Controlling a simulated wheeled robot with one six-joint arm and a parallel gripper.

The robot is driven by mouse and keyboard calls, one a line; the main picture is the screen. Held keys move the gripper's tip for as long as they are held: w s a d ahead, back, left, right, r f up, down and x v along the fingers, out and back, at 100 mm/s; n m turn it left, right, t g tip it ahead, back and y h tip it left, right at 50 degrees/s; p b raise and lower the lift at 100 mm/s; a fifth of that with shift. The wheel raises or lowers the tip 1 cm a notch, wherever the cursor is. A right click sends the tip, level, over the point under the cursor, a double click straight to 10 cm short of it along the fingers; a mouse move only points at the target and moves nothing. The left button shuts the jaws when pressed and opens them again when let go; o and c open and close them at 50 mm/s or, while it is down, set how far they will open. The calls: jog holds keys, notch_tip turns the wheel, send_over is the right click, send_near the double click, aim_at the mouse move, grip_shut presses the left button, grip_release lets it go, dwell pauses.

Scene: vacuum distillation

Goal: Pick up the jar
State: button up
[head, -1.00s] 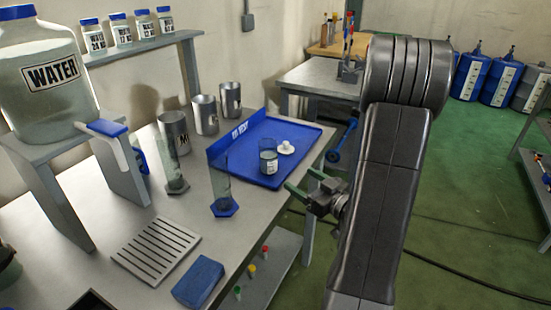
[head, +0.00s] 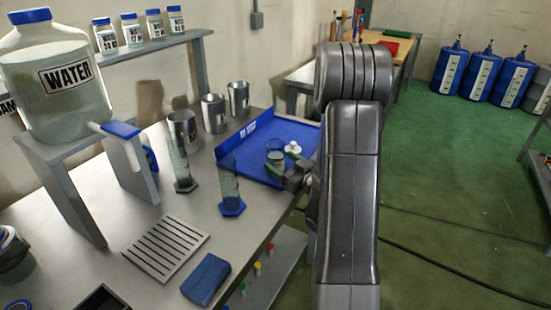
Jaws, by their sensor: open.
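The small clear glass jar (head: 275,147) stands upright on the blue tray (head: 268,129) near the back of the bench. My gripper (head: 284,163) is open and reaches in from the right, with its greenish fingers at the near side of the jar's lower part. I cannot tell whether the fingers are around the jar or just in front of it. A small white lid-like piece (head: 293,147) lies on the tray just right of the jar.
Several metal beakers (head: 213,113) line the back. A slotted plate (head: 165,248) and a blue block (head: 205,280) lie at the front. A large water bottle (head: 58,84) stands on the left.

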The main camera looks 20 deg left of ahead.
jog(key=shift+x, duration=1)
jog(key=shift+c, duration=0.2)
jog(key=c, duration=1.1)
jog(key=shift+c, duration=0.3)
jog(key=shift+r, duration=0.2)
